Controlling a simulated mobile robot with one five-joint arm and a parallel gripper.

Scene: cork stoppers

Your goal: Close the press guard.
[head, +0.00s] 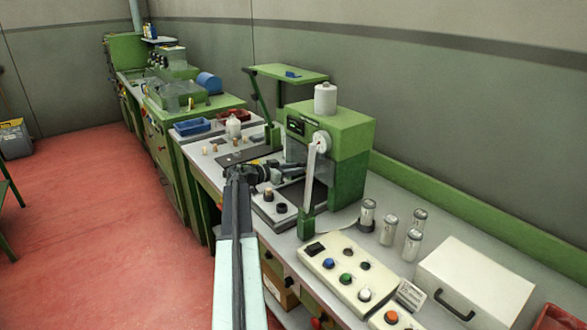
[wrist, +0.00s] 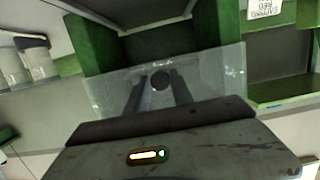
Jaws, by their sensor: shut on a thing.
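The press (head: 352,135) is a green machine on the bench with a white spool-like part on top. Its guard (wrist: 215,85) is a clear, scuffed panel in the wrist view, with a dark round knob (wrist: 160,80) near its middle. In the head view the guard (head: 296,151) shows only faintly at the press front, partly behind my arm. My gripper (head: 300,170) reaches to the press front. In the wrist view its two dark fingers stand on either side of the knob, shut on it. How far the guard stands open, I cannot tell.
A control box (head: 348,267) with coloured buttons, several capped jars (head: 388,230) and a white case (head: 475,285) lie to the right. Small corks, a white bottle (head: 233,127) and a blue tray (head: 192,127) are to the left.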

